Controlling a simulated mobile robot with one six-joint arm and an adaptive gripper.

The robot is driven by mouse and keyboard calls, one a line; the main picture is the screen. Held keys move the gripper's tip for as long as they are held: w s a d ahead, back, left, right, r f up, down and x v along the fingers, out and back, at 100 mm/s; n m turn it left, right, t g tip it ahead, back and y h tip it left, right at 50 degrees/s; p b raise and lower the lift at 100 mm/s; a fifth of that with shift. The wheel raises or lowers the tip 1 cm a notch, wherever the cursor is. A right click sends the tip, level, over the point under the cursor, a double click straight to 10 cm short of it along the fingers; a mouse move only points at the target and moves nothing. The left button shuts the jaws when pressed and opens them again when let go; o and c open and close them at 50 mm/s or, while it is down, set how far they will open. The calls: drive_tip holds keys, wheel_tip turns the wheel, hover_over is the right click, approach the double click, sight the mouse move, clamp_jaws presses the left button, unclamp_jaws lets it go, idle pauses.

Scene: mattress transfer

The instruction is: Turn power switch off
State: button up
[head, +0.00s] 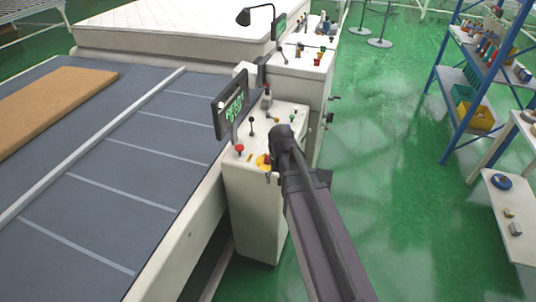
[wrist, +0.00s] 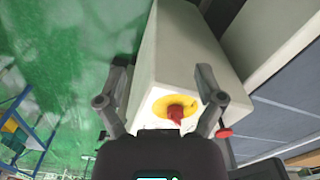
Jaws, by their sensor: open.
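The power switch (wrist: 176,113) is a red knob on a yellow round plate, on the face of a white control cabinet (wrist: 193,65). In the head view the yellow plate (head: 263,161) shows partly behind my arm. My gripper (wrist: 160,77) is open and empty in the wrist view, with its two fingers apart on either side of the switch. In the head view my gripper (head: 283,140) is over the near side of the cabinet top, and its fingers are mostly hidden. I cannot tell whether it touches the cabinet.
A display screen with green text (head: 234,107) stands on the cabinet beside a red button (head: 239,148) and small levers. A grey conveyor (head: 130,150) with a brown board (head: 50,103) lies left. A blue shelf (head: 470,75) stands right. Green floor between is clear.

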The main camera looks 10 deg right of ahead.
sight(268, 156)
drive_tip(key=w+r+m+p, duration=0.1)
drive_tip(key=w+r+p, duration=0.2)
drive_tip(key=w, duration=0.6)
drive_tip(key=w+r+m+p, duration=0.2)
drive_tip(key=w+r+p, duration=0.1)
drive_tip(key=w, duration=0.6)
drive_tip(key=shift+r, duration=0.55)
drive_tip(key=shift+a+f, duration=0.1)
wheel_tip(268, 156, down, 14)
drive_tip(key=b, duration=1.3)
drive_tip(key=shift+r+b, duration=0.2)
drive_tip(key=shift+b, duration=0.2)
drive_tip(key=c, duration=1.1)
